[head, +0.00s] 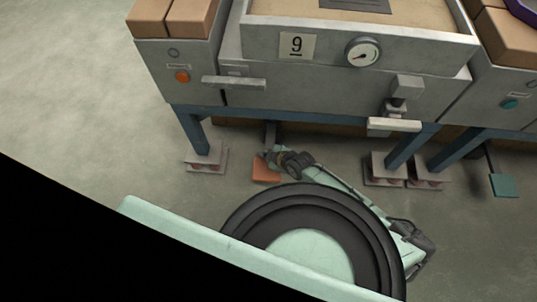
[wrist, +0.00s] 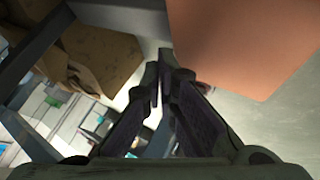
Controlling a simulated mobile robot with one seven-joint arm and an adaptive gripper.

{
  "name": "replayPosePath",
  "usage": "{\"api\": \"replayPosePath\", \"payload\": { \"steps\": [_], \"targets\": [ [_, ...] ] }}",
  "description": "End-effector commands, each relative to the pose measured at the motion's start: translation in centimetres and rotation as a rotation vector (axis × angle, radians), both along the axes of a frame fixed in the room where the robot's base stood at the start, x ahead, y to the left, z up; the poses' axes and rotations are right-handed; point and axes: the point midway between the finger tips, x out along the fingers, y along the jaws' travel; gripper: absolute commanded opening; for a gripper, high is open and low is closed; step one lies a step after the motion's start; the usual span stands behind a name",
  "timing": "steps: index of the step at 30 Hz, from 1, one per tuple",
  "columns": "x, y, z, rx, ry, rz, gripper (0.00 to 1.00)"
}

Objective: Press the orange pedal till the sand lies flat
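The orange pedal (head: 265,170) lies low near the floor under the grey machine marked 9 (head: 340,80). In the wrist view the orange pedal (wrist: 245,40) fills the upper right, close to the fingers. My gripper (head: 272,156) is at the pedal's upper right edge in the head view. In the wrist view my gripper (wrist: 163,75) has its fingertips together with nothing between them; the tips are left of the pedal. Whether they touch it I cannot tell. Tan sand (head: 287,8) shows in the machine's top box, partly cut off by the frame, with a dark grey plate (head: 355,4) over it.
Blue legs (head: 192,130) on grey feet (head: 206,158) stand either side of the pedal. An orange button (head: 182,77), a gauge (head: 363,53) and a pale handle (head: 394,125) are on the front. A teal pedal (head: 503,185) lies far right. Open floor (head: 80,90) is at left.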

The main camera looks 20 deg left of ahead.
Motion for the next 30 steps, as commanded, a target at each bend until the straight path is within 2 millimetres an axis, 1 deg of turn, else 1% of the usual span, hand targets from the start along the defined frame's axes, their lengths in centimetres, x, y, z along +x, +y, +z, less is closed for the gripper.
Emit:
{"api": "replayPosePath", "payload": {
  "steps": [1,10,14,27,30],
  "targets": [
    [0.0,0.0,0.4,0.000,-0.001,-0.001,0.00],
    [0.2,0.0,0.4,0.003,-0.004,0.000,0.00],
    [0.2,0.1,0.9,0.003,-0.005,-0.001,0.00],
    [0.5,0.1,5.2,0.004,-0.006,-0.001,0.00],
    [0.5,0.1,5.6,0.004,-0.006,-0.001,0.00]
  ]
}}
